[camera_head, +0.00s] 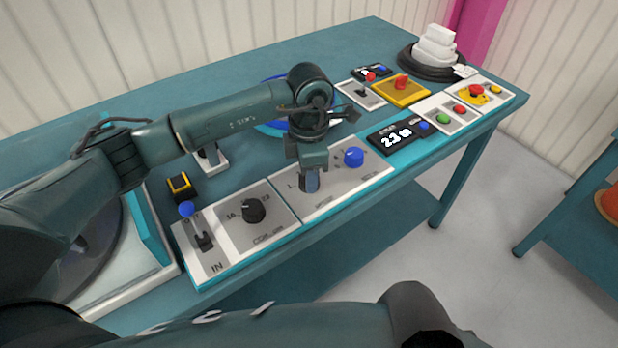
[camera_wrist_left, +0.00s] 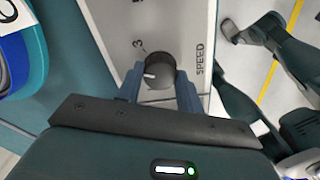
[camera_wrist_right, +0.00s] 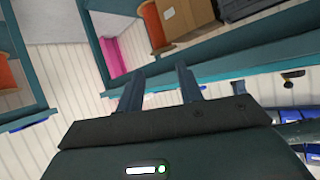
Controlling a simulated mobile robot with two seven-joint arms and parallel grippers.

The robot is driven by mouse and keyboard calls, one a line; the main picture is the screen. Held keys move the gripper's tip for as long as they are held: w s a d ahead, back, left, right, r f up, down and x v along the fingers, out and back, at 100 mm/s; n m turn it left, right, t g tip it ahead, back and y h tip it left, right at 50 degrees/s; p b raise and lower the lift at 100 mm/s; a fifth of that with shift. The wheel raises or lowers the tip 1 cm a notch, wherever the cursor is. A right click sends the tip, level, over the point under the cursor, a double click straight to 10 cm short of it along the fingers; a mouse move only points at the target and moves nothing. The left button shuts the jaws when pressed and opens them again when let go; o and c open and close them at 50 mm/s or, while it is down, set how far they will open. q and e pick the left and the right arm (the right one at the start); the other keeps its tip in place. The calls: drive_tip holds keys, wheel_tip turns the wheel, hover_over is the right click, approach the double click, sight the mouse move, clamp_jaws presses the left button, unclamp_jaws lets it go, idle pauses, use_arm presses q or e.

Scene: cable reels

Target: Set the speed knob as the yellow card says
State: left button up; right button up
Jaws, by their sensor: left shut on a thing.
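The speed knob (camera_wrist_left: 160,69) is a dark round knob beside the printed word SPEED in the left wrist view. Its white mark points to the left of that picture, and a printed 3 stands just above the knob. My left gripper (camera_wrist_left: 160,88) has its fingers on both sides of the knob and is shut on it. In the head view my left gripper (camera_head: 309,182) comes down on the grey panel and hides the knob. My right gripper (camera_wrist_right: 160,82) is open and empty, away from the panel. I cannot make out a readable yellow card.
A black knob (camera_head: 253,210) and a blue-topped lever (camera_head: 188,209) are left of my gripper. A blue knob (camera_head: 353,157) is close on its right. Further right are a display (camera_head: 397,138) reading about 2.3 m and a yellow plate (camera_head: 400,94) with a red control.

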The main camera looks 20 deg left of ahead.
use_arm(q)
drive_tip(key=shift+f+m+b, duration=0.2)
drive_tip(key=shift+m+b, duration=0.6)
drive_tip(key=shift+m, duration=0.1)
drive_tip(key=m+b, duration=0.2)
drive_tip(key=shift+m, duration=0.3)
drive_tip(key=shift+m+b, duration=0.35)
drive_tip(key=shift+m, duration=0.05)
drive_tip(key=shift+r+m+b, duration=0.15)
drive_tip(key=shift+m+b, duration=0.4)
drive_tip(key=shift+m, duration=0.45)
use_arm(e)
drive_tip(key=shift+s+d+f+m+t, duration=0.1)
drive_tip(key=shift+d+f+m+t, duration=0.4)
drive_tip(key=shift+f+t, duration=0.3)
use_arm(q)
drive_tip(key=shift+r, duration=0.1)
use_arm(e)
drive_tip(key=shift+r, duration=0.1)
use_arm(q)
drive_tip(key=o, duration=0.7)
drive_tip(key=shift+o, duration=1.4)
use_arm(e)
drive_tip(key=shift+s+a+f, duration=0.1)
drive_tip(key=shift+f, duration=0.1)
